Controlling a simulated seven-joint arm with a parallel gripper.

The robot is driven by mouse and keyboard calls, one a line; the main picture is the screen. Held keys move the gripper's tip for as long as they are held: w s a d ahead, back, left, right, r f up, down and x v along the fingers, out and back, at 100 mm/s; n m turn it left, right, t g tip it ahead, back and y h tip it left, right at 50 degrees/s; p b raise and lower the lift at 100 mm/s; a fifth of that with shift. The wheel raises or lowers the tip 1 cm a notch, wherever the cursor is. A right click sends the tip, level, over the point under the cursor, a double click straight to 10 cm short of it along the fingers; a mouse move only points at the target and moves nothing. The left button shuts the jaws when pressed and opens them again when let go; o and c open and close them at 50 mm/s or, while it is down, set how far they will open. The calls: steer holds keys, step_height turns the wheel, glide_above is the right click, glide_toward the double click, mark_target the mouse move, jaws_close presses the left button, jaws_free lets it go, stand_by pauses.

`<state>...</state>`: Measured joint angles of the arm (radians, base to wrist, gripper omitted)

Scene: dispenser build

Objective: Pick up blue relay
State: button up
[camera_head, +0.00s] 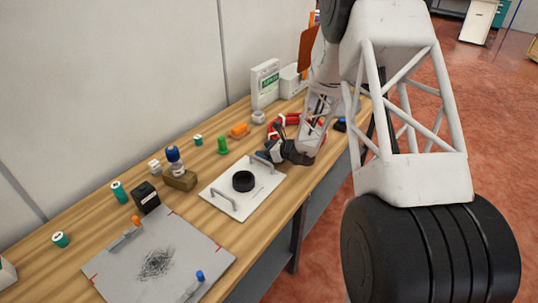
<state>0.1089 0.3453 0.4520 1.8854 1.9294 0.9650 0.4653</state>
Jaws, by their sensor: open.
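My gripper (273,151) is open, low over the bench at the back right corner of the white plate (218,204). A small blue-grey piece (263,157) shows beside its fingertips; I cannot tell whether it lies between them or touches them. A small dark piece with a blue top (340,125) lies farther right on the bench, partly hidden by my arm. A blue-topped part (173,154) stands upright on a brown block (180,180) at the left. I cannot tell for sure which of these is the blue relay.
The white plate has two handles and a black ring (243,181). A grey board (195,250) with a scribble lies in front. Green (222,146) and teal (119,192) cylinders, an orange piece (239,130) and red-handled pliers (277,122) lie around. A white box (265,84) stands behind.

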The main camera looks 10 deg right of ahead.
steer(key=shift+c, duration=0.4)
steer(key=c, duration=0.9)
steer(key=shift+r, duration=0.15)
steer(key=shift+r, duration=4.9)
